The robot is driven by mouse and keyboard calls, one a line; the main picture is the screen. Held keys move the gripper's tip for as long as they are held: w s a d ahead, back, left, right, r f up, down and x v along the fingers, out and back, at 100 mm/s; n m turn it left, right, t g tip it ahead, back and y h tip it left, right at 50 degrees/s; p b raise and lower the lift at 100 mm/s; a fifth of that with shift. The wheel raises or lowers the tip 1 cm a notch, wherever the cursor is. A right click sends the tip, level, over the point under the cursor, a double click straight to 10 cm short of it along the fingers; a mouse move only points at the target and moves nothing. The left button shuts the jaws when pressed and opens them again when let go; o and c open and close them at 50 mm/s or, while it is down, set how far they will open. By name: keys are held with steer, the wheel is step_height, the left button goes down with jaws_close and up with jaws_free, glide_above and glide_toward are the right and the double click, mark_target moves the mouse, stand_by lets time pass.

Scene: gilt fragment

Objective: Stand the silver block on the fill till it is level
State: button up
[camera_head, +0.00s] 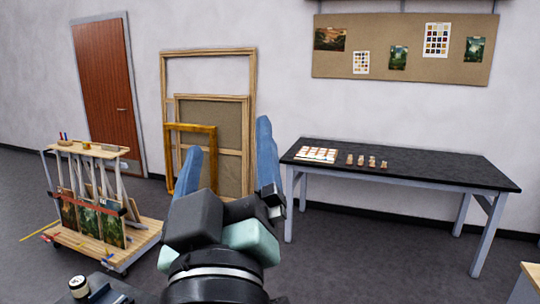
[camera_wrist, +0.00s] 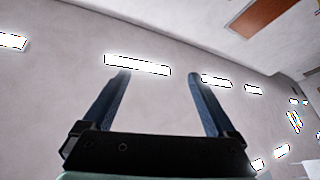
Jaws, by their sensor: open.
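My gripper (camera_head: 228,160) is raised in the middle of the head view, its two blue fingers apart with nothing between them. In the wrist view my gripper (camera_wrist: 158,80) is also open and empty, pointing toward the wall and ceiling lights. No silver block can be made out in either view. No fill can be told with certainty. Small grey and metal items (camera_head: 100,290) lie on a dark surface at the bottom left of the head view, partly cut off and too small to name.
A black-topped table (camera_head: 440,172) at right bears a card of swatches (camera_head: 316,154) and several small brown pieces (camera_head: 361,160). A wooden cart (camera_head: 140,236) with paintings stands left. Frames (camera_head: 208,62) lean on the wall. Grey floor (camera_head: 370,255) is clear before the table.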

steer(key=s+d+r+m+t, duration=0.2)
steer(key=s+r+m, duration=0.1)
steer(key=s+r, duration=0.1)
steer(key=s+d+r+m+t+h, duration=0.1)
steer(key=s+d+r+m+t, duration=0.1)
steer(key=r, duration=0.5)
steer(key=shift+s+d+r+m+t+h, duration=0.25)
steer(key=shift+s+m+t, duration=0.2)
steer(key=shift+s, duration=0.45)
step_height(320, 180, down, 2)
steer(key=shift+a+f+b, duration=0.1)
steer(key=shift+f+b, duration=0.15)
steer(key=shift+b, duration=0.95)
